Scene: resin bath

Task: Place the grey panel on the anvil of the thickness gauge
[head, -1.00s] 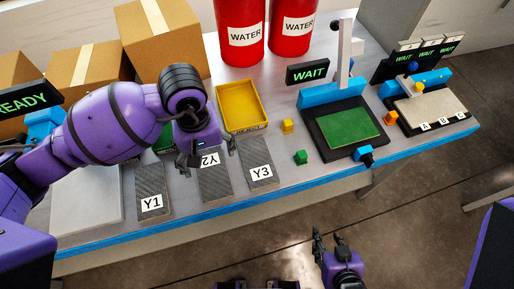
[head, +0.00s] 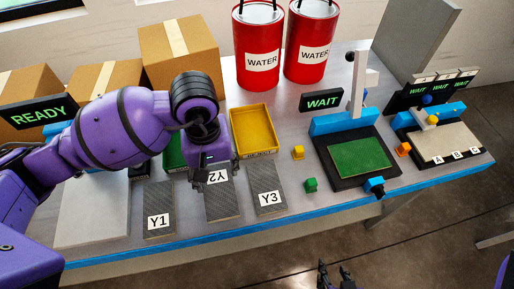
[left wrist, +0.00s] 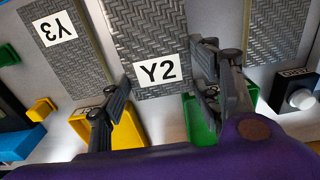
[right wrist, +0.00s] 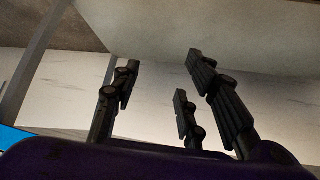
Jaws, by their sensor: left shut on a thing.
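Several grey woven-pattern panels lie in a row on the table: Y1 (head: 158,196), Y2 (head: 222,207) and Y3 (head: 268,178). My left gripper (head: 208,167) is shut on the far end of panel Y2, near its label. In the left wrist view its fingers (left wrist: 165,78) flank panel Y2 (left wrist: 145,25). I cannot tell whether it is lifted. A blue device behind my left arm, by a READY display (head: 39,113), is mostly hidden; I cannot tell if it is the thickness gauge. My right gripper (head: 336,274) is open and empty, beyond the table's front edge.
A yellow reject tray (head: 254,129) and a partly hidden green tray (head: 175,153) stand behind the panels. Yellow (head: 298,152) and green (head: 310,185) blocks lie right of Y3. A WAIT station holds a green plate (head: 358,158). Red water buckets (head: 262,66) and boxes (head: 180,50) stand behind.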

